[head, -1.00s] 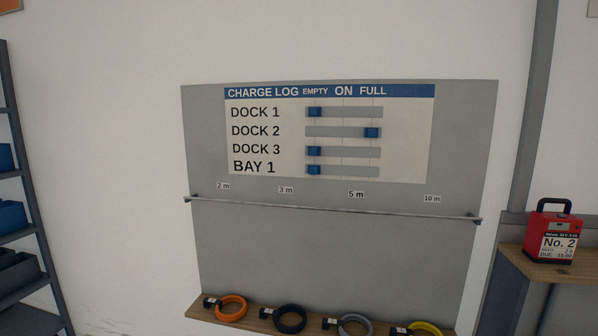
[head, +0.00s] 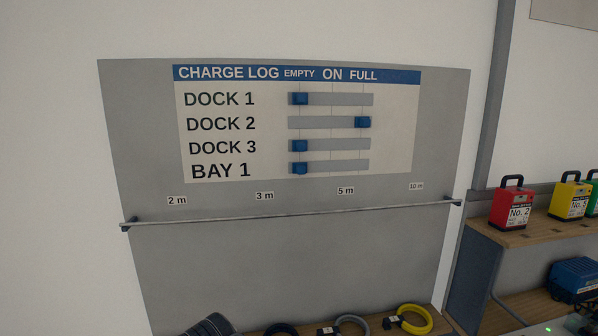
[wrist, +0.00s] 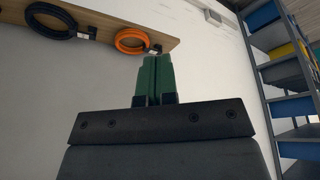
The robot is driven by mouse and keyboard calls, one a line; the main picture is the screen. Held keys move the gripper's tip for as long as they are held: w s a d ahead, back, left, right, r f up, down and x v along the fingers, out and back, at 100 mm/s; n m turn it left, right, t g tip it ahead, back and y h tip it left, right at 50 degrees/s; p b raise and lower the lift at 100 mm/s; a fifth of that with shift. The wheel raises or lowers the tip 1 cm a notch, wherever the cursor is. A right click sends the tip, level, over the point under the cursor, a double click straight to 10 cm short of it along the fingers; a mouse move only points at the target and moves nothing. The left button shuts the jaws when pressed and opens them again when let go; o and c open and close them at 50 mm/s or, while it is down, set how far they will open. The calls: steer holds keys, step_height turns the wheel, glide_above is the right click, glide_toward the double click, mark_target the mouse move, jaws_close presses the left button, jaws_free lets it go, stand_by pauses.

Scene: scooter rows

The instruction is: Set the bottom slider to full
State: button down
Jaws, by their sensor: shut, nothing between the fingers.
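The charge log board (head: 395,130) hangs on a grey wall panel in the head view, with several slider rows. The bottom slider, labelled BAY 1, has its blue knob (head: 300,168) at the left end of its grey track (head: 340,167), under EMPTY. The DOCK 1 knob (head: 300,98) and DOCK 3 knob (head: 300,146) are also under EMPTY. The DOCK 2 knob (head: 362,122) is under FULL. My gripper (wrist: 155,58) shows only in the wrist view, its green fingers together and empty. It is away from the board, with coiled cables beyond it.
A metal rail (head: 290,215) crosses the panel below the board. Coiled cables, one yellow (head: 414,319), lie on a ledge beneath. A red battery case (head: 512,205) and others stand on a wooden shelf at right. The wrist view shows a rack (wrist: 285,75) at right.

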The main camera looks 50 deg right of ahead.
steer(key=shift+s+a, duration=0.1)
steer(key=w+d+r+n+h, duration=0.2)
steer(key=w+d+r+h, duration=0.55)
steer(key=d+r, duration=0.5)
steer(key=w+d+r+g+h, duration=0.1)
steer(key=d+r+h, duration=0.1)
steer(key=r, duration=0.3)
steer(key=w+d+r+h, duration=0.2)
steer(key=d+r+h, duration=0.1)
steer(key=r+h, duration=0.2)
steer(key=w+d+r+m+g+h, duration=0.1)
steer(key=d+r+h, duration=0.2)
steer(key=r, duration=0.4)
steer(key=shift+w+d+r+g+b, duration=0.2)
steer(key=shift+g+b, duration=0.1)
steer(key=shift+d+h, duration=0.15)
steer(key=shift+h, duration=0.1)
steer(key=p, duration=0.3)
glide_toward(297, 170)
steer(key=w+d, duration=0.3)
steer(key=shift+w+d+r, duration=0.1)
steer(key=shift+w+d, duration=0.1)
steer(key=shift+w, duration=0.05)
steer(key=shift+s+d+p, duration=0.75)
steer(key=shift+s+d, duration=0.15)
steer(key=shift+d, duration=0.35)
steer(key=shift+s+d, duration=0.35)
steer(key=shift+d, duration=0.1)
